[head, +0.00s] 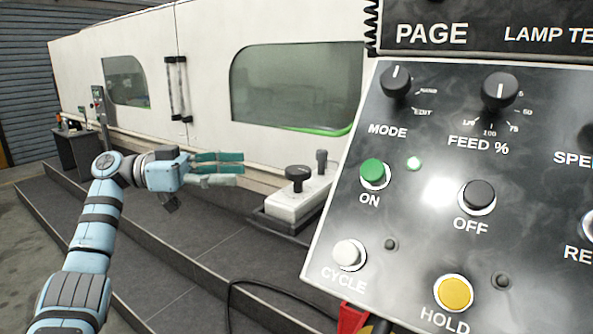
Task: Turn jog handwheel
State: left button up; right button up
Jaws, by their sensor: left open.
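A white box (296,203) sits on a dark ledge in the middle of the head view. A round black knob (298,176) stands on its top, and it looks like the jog handwheel. A smaller black knob (321,160) stands on the box behind it, to the right. My left gripper (240,169) is open, with green-tipped fingers pointing right. In the picture it is left of the white box, apart from the black knob and holding nothing. The distance in depth between them is hard to tell. My right gripper is not in view.
A large tilted control panel (425,230) with knobs and buttons fills the right side, close in front. A white machine (210,60) with windows stands behind. Dark steps (185,285) run along its front. A black cable (245,285) hangs near the panel.

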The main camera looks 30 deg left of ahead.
aim_at(298, 168)
pick_arm(q)
jog(key=p+x, duration=0.2)
jog(key=x, duration=1.1)
jog(key=shift+w+p, duration=0.1)
jog(key=shift+p, duration=0.25)
jog(key=shift+c, duration=0.2)
jog(key=c, duration=1.1)
jog(key=shift+f, duration=0.1)
jog(key=shift+t, duration=0.3)
